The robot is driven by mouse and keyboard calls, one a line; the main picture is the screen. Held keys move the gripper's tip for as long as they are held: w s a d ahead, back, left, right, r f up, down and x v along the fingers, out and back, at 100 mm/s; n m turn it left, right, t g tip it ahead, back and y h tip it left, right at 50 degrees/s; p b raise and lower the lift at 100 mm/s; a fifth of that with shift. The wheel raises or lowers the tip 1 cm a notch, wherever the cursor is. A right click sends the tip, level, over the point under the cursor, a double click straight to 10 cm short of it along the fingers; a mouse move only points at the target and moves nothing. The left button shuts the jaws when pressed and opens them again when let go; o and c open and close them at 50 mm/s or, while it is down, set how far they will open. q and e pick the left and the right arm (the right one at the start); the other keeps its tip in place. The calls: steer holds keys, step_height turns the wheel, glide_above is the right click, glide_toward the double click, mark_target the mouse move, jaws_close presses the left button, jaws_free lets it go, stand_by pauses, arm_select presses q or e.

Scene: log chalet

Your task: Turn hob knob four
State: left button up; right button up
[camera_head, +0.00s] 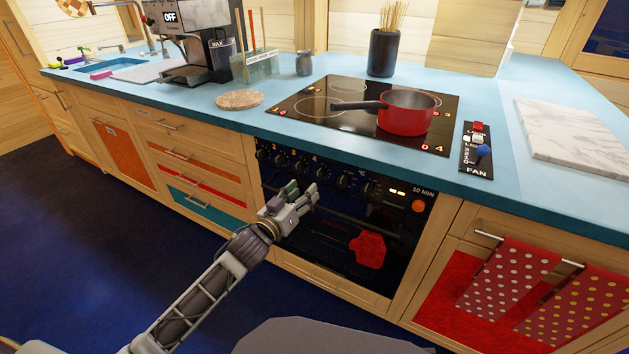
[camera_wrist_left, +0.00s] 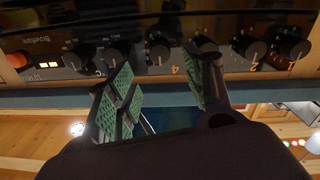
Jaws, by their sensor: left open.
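The oven's black control panel (camera_head: 350,181) carries a row of dark round hob knobs. Knob four (camera_wrist_left: 160,52), beside the "4" label, shows in the left wrist view, where the picture is upside down. It lies between the lines of my two green-padded fingers. My left gripper (camera_head: 303,190) is open and empty in front of the panel; it also shows in the wrist view (camera_wrist_left: 163,80). I cannot tell whether the fingertips touch the knob. In the head view knob four (camera_head: 321,171) is just above and right of the gripper. My right gripper is not in view.
A red saucepan (camera_head: 405,115) stands on the black hob (camera_head: 340,92), its handle pointing left. A red oven mitt (camera_head: 369,249) shows at the oven door. A fan switch panel (camera_head: 477,155) is right of the hob. Dotted towels (camera_head: 508,281) hang at the right.

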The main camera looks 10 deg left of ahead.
mark_target(318, 176)
arm_select(q)
steer(key=x, duration=0.4)
steer(key=shift+b, duration=0.35)
steer(key=shift+x, duration=0.9)
steer(key=shift+w+d, duration=0.1)
steer(key=shift+w, duration=0.25)
steer(key=shift+w+d+b, duration=0.15)
steer(key=shift+w+b, duration=0.15)
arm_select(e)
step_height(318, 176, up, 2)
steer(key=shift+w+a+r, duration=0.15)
